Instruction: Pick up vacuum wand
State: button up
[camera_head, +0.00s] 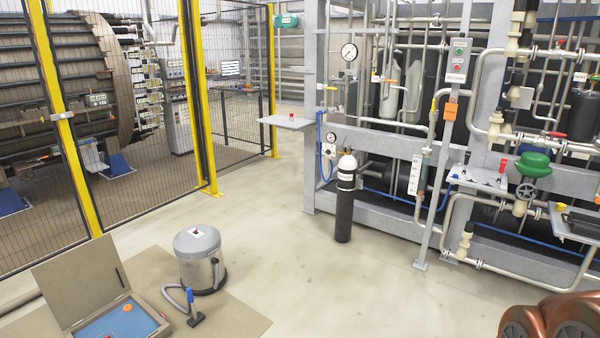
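The vacuum wand (191,304) is a short blue handle with a flat black nozzle at its lower end. It is at the lower left, close to the front of the vacuum cleaner. A grey hose (174,298) curves from the handle toward the cleaner. The vacuum cleaner (201,262) is a shiny metal canister with a grey lid, standing upright on a tan mat (235,317). The wand seems to stand upright on the mat, but its contact is too small to tell. My gripper does not show in this view.
An open tan case (85,290) with a blue inside and an orange item lies left of the wand. A yellow-posted mesh fence (199,100) runs behind. A black gas cylinder (345,200) stands before the grey pipe rack (375,226). The middle floor (300,265) is clear.

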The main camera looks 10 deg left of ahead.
aim_at(198, 317)
jog(key=u, duration=0.4)
jog(key=i, duration=1.7)
jog(key=u, duration=1.7)
jog(key=i, duration=1.1)
jog(key=u, duration=1.1)
jog(key=i, duration=0.25)
jog(key=u, duration=0.05)
